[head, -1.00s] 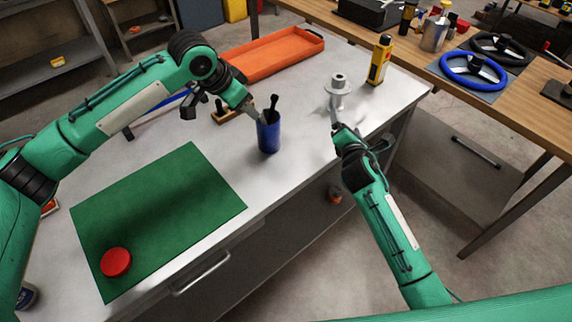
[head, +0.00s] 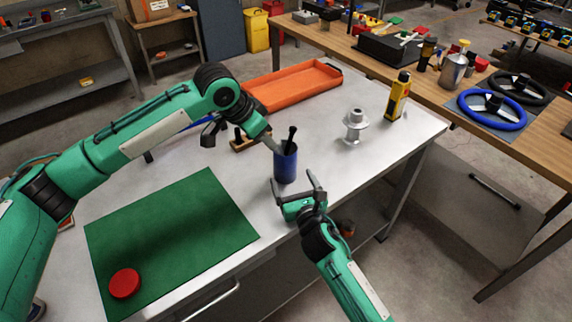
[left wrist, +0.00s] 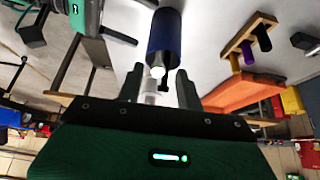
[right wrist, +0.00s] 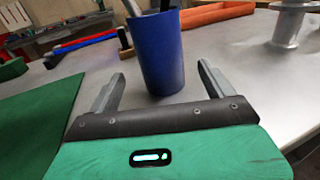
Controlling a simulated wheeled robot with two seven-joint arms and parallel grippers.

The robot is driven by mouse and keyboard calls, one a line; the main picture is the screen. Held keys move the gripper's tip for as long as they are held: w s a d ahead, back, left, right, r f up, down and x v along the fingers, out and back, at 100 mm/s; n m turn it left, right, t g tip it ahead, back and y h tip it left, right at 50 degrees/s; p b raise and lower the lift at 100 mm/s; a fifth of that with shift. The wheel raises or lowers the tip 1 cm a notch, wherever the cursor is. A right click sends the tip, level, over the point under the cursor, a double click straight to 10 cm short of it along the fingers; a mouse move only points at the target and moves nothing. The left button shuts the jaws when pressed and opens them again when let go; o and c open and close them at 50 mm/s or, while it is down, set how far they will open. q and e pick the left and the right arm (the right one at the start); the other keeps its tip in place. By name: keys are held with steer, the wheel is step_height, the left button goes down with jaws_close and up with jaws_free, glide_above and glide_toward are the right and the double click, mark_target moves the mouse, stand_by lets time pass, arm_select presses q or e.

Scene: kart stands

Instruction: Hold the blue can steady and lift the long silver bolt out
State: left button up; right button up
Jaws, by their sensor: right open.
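The blue can (head: 286,165) stands upright on the grey bench; it also shows in the left wrist view (left wrist: 168,35) and the right wrist view (right wrist: 160,55).
A green mat (head: 170,235) with a red disc (head: 124,283) lies left. A small wooden rack (head: 241,144) and an orange tray (head: 290,86) are behind the can. The bench's front edge is close.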

mark_target(284, 161)
steer(key=x, duration=0.8)
steer(key=shift+w, duration=0.2)
steer(key=c, duration=1.1)
